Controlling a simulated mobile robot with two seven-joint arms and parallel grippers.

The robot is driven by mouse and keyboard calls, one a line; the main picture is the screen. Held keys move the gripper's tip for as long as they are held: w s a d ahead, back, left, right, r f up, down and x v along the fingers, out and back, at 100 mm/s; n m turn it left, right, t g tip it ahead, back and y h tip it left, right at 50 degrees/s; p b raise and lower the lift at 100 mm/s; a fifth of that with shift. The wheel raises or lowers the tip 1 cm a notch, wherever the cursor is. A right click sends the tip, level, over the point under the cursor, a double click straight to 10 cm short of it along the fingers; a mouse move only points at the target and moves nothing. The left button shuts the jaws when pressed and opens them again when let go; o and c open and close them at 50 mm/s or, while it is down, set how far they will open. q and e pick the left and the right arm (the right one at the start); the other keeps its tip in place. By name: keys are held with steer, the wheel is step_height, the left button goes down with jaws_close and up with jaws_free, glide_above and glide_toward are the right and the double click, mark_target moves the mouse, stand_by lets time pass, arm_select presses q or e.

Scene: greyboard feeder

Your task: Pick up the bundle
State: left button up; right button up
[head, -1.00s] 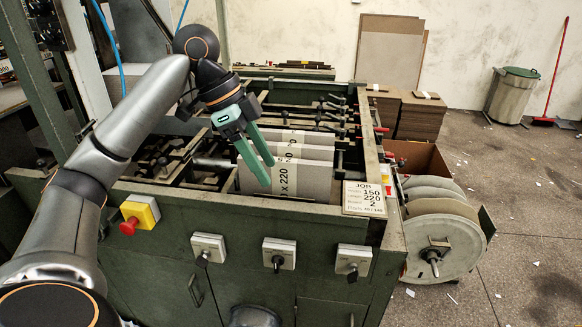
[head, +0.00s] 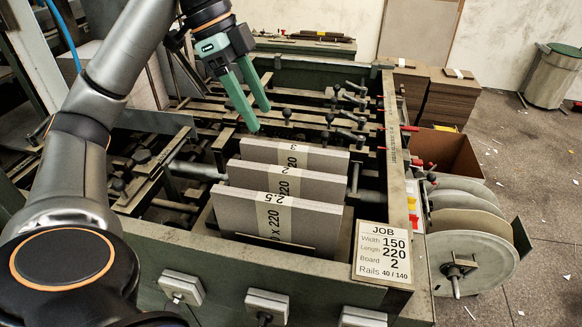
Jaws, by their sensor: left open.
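Three grey board bundles with white paper bands stand one behind another in the green feeder. The front bundle (head: 310,222) has 2.5 on its band, the middle bundle (head: 318,187) has 2, and the back bundle (head: 325,160) has 3. A job card (head: 383,254) on the front right corner reads Width 150, Length 220, Board 2, Rails 40/140. My left gripper (head: 261,120) is open and empty, with green fingers pointing down. It hangs above and behind the back bundle in the picture, apart from it. My right gripper is out of view.
The green feeder frame (head: 225,262) surrounds the bundles, with rails and clamp handles (head: 350,118) behind them. White reels (head: 470,245) and an open brown box (head: 450,152) stand at the right. Board stacks (head: 450,100) and a bin (head: 550,78) are farther back.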

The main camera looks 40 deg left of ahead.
arm_select(q)
steer(key=b, duration=0.2)
glide_above(284, 170)
steer(key=a, duration=0.2)
steer(key=f, duration=0.6)
steer(key=shift+s+a+f, duration=0.15)
steer(key=shift+s+f, duration=0.1)
steer(key=shift+f, duration=0.05)
steer(key=shift+s+b+x, duration=0.15)
steer(key=shift+b+x, duration=0.25)
steer(key=shift+x, duration=0.95)
steer(key=shift+s+b+x, duration=0.2)
steer(key=shift+b+x, duration=0.2)
steer(key=shift+x, duration=0.9)
steer(key=shift+c, duration=0.2)
jaws_close()
